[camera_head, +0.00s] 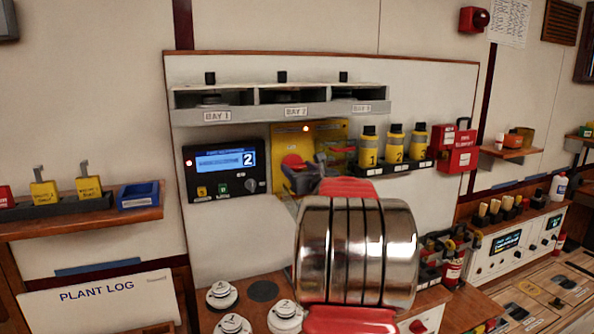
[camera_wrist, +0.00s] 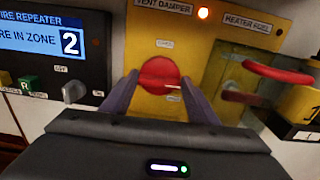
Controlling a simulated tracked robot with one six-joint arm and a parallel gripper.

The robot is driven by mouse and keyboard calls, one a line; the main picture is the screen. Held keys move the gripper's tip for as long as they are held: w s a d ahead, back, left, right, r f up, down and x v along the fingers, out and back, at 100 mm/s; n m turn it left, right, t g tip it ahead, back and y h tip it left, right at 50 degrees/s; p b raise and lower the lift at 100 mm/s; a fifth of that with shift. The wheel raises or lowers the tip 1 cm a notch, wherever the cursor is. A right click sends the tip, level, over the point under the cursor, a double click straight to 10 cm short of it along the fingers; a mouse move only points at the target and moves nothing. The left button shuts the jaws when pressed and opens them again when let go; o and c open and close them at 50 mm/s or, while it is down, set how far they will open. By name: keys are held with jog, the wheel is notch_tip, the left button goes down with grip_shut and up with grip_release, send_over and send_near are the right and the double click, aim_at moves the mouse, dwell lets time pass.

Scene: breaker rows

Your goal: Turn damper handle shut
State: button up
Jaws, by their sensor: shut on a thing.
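The round red damper handle (camera_wrist: 158,72) sits on this panel, with a pale mark pointing right. In the head view, the handle (camera_head: 293,160) shows just above my gripper (camera_head: 302,172). My gripper (camera_wrist: 160,80) is shut on the handle, one finger on each side. The fingers and my arm hide the handle's lower part and some panel lettering.
A yellow heater panel with a red lever (camera_wrist: 278,72) is close on the right. The fire repeater display (camera_wrist: 38,38) reading zone 2, with a knob (camera_wrist: 74,92), is on the left. Yellow numbered bottles (camera_head: 395,143) stand right of the panels; a bay shelf (camera_head: 280,107) is above.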

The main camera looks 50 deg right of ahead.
jog(key=shift+w+a+f, duration=0.15)
jog(key=o, duration=0.7)
jog(key=shift+o, duration=0.3)
jog(key=v, duration=1.4)
